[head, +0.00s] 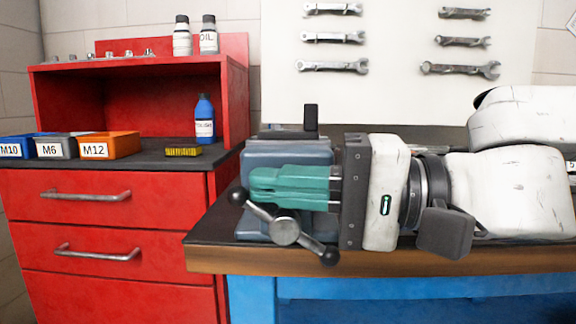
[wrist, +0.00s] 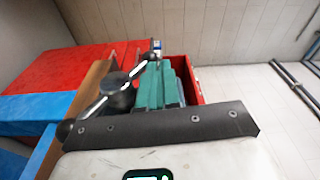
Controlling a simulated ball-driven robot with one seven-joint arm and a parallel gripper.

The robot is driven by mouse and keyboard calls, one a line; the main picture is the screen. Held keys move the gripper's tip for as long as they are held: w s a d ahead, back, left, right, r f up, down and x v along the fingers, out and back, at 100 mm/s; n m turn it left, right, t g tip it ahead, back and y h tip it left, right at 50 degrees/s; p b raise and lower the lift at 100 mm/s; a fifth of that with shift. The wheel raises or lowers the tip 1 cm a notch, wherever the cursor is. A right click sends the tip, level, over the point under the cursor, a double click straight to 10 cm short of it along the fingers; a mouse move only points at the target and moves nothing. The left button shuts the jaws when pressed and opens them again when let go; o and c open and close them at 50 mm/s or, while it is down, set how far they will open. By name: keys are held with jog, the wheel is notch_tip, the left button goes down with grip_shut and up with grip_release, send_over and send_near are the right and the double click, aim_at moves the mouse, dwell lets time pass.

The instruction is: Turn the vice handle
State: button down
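The blue-grey vice (head: 262,155) stands on the bench at the centre of the head view. Its handle (head: 285,231) is a metal bar through a round hub, with dark ball ends. The bar slants from upper left to lower right; it also shows in the wrist view (wrist: 117,92). My gripper (head: 256,184) reaches in from the right with green fingers lying across the vice's front, above the hub. The fingers are close together, with nothing visible between them. Their tips are close to the handle's upper ball end; whether they touch it I cannot tell. The fingers hide part of the vice.
The dark-topped bench (head: 212,222) has a wooden edge and blue frame. A red drawer cabinet (head: 110,222) stands left, holding labelled bins (head: 108,145), a blue bottle (head: 204,120) and a yellow-black brush (head: 183,151). Wrenches (head: 332,66) hang on the wall panel behind.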

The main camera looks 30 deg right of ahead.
jog(key=shift+w+a+h+p, duration=0.15)
jog(key=shift+h+p, duration=0.15)
jog(key=shift+p, duration=0.15)
jog(key=shift+r, duration=0.15)
dwell(0.3)
